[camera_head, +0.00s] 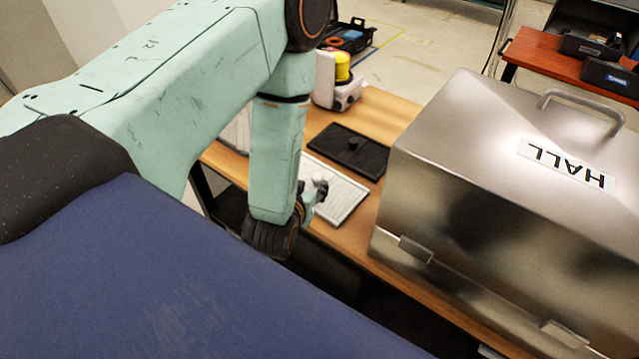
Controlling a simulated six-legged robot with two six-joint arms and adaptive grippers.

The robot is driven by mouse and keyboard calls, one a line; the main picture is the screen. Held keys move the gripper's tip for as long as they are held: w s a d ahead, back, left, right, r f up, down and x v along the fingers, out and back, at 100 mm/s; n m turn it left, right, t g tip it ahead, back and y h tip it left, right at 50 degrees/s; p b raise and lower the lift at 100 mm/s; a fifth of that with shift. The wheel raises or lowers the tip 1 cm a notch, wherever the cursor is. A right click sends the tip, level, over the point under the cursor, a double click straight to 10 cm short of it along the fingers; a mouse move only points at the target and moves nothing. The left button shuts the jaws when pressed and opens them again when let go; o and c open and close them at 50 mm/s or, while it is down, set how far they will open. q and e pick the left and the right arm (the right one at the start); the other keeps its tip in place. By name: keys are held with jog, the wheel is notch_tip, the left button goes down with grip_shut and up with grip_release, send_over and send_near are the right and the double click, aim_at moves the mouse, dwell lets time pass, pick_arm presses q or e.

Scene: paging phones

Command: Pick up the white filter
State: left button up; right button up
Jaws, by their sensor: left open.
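A flat white panel with a thin grey frame, which looks like the white filter (346,196), lies on the wooden table near its front edge. My left arm hides its left part. My left gripper (318,190) is open at the panel's left side, small in the picture and partly hidden by my own wrist. I cannot tell whether its fingers touch the panel. A small pale bit shows by the fingers, too small to make out. My right gripper is not in view.
A large metal case marked HALL (480,170) stands right of the panel. A black tray (362,160) lies just behind it. A white device with a yellow top (342,68) stands farther back. A red-brown table (545,55) holds dark boxes at the upper right.

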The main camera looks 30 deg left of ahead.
aim_at(316, 178)
pick_arm(q)
jog(key=x, duration=0.1)
jog(key=p+x, duration=0.1)
jog(key=x, duration=0.1)
jog(key=shift+w+d+r, duration=0.1)
jog(key=shift+w, duration=0.3)
jog(key=shift+w+d, duration=0.15)
jog(key=shift+w, duration=0.1)
jog(key=shift+w+f, duration=0.3)
jog(key=shift+f, duration=0.05)
jog(key=shift+w+a+f, duration=0.15)
jog(key=shift+a, duration=0.15)
jog(key=shift+c, duration=1.2)
jog(key=shift+s+d+r, duration=0.25)
jog(key=shift+s+r, duration=0.05)
jog(key=shift+s, duration=0.05)
jog(key=c, duration=0.6)
jog(key=shift+w+a+f, duration=0.15)
jog(key=shift+w+f, duration=0.05)
grip_shut()
